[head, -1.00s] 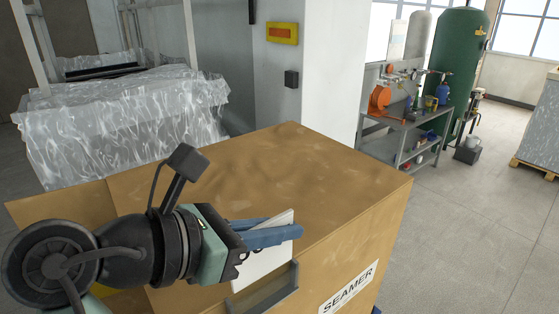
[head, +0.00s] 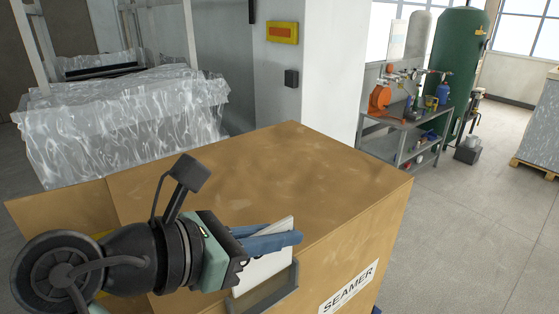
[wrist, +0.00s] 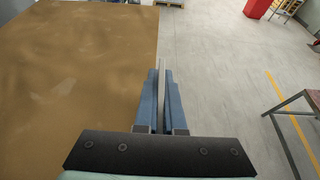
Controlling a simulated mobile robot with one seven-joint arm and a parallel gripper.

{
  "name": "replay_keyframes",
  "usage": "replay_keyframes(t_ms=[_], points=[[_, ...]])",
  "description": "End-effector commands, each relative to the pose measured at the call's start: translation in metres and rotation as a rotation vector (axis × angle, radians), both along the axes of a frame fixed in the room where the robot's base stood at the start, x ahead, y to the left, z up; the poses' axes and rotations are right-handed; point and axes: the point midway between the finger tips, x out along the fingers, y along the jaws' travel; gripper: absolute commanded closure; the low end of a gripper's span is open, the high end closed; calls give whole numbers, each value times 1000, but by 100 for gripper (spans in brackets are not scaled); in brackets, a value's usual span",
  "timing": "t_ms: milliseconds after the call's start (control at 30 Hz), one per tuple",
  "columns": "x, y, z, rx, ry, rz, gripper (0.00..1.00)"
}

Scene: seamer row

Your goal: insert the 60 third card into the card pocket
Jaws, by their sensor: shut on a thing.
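The white card (head: 262,272) is upright between the blue fingers of my gripper (head: 285,238). In the wrist view it shows as a thin edge (wrist: 161,88) between the two fingers (wrist: 161,100). The card pocket (head: 270,294) is a grey frame on the front face of the seamer, at its top edge. The card's lower part is at the pocket, and its lower edge is hidden behind the pocket's rim or too low to see. I cannot tell how deep it sits. Any marking on the card is not readable.
The tan seamer box (head: 290,165) fills the middle, with a SEAMER label (head: 348,288) right of the pocket. A wrapped stack (head: 125,125) stands behind at left. A grey workbench (head: 405,130) and green tank (head: 457,65) stand at back right.

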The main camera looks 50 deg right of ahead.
Motion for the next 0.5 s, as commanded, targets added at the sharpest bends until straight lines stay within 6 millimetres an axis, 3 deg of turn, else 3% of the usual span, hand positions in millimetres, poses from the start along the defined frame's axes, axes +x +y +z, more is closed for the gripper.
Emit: replay_keyframes(t_ms=[500], points=[[0,0,-13,0,1,0,100]])
